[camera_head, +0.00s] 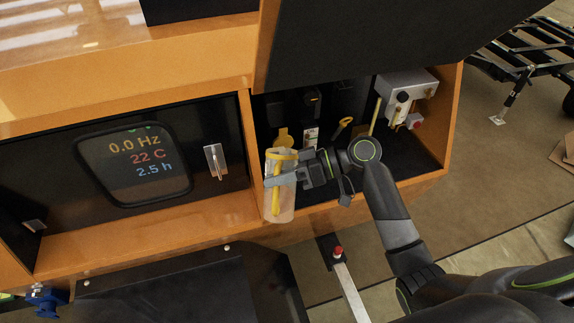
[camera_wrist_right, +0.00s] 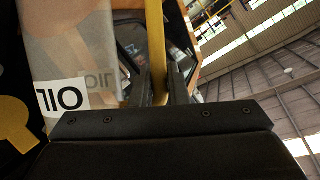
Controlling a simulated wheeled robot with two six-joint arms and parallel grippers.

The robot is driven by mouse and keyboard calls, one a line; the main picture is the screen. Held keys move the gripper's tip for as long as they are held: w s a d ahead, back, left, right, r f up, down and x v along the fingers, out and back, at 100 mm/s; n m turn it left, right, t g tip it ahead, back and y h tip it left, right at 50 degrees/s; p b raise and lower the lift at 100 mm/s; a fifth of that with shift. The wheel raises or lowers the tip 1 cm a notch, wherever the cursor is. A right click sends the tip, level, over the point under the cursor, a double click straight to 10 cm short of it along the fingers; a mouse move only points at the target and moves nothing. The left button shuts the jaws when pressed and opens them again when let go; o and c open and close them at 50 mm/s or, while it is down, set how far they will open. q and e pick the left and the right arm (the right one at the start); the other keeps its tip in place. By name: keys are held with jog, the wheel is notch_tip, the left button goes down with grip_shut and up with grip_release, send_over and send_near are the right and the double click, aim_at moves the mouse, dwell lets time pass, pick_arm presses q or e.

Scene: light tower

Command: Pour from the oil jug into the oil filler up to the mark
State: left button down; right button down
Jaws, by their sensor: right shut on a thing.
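The oil jug (camera_head: 283,205) is a clear, pale vessel with a yellow rim and a yellow handle. It looks roughly upright at the front edge of the open engine bay. My right gripper (camera_head: 277,180) is shut on its yellow handle. In the right wrist view the jug (camera_wrist_right: 72,35) bears an "OIL" label, and the handle runs between the fingers (camera_wrist_right: 160,90). A yellow rounded piece (camera_head: 284,137) stands just behind the jug, perhaps part of the oil filler; the filler opening and mark cannot be made out. My left gripper is out of view.
A display panel (camera_head: 137,165) reading 0.0 Hz is left of the bay. A grey box (camera_head: 405,90) and a yellow-handled part (camera_head: 343,124) sit inside the bay. The raised dark cover (camera_head: 365,40) hangs above. A red-tipped lever (camera_head: 338,253) stands below the bay.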

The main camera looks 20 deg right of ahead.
jog(key=s+n+b, duration=0.1)
jog(key=s+a+f+t+b, duration=0.1)
jog(key=shift+s+a+f+n+h+b, duration=0.1)
jog(key=shift+s+f+n+h+b, duration=0.2)
jog(key=shift+n+b, duration=0.1)
jog(key=s+f+n+b, duration=0.1)
jog(key=b, duration=0.1)
jog(key=s+f+t+b, duration=0.1)
jog(key=b, duration=0.1)
jog(key=shift+a+n+h, duration=0.3)
jog(key=shift+a+n, duration=0.1)
jog(key=shift+n+t+b, duration=0.5)
jog(key=shift+b, duration=0.75)
notch_tip(320, 180, up, 5)
jog(key=p, duration=0.5)
send_over(275, 213)
jog(key=shift+s+a+r, duration=0.15)
jog(key=shift+s, duration=0.25)
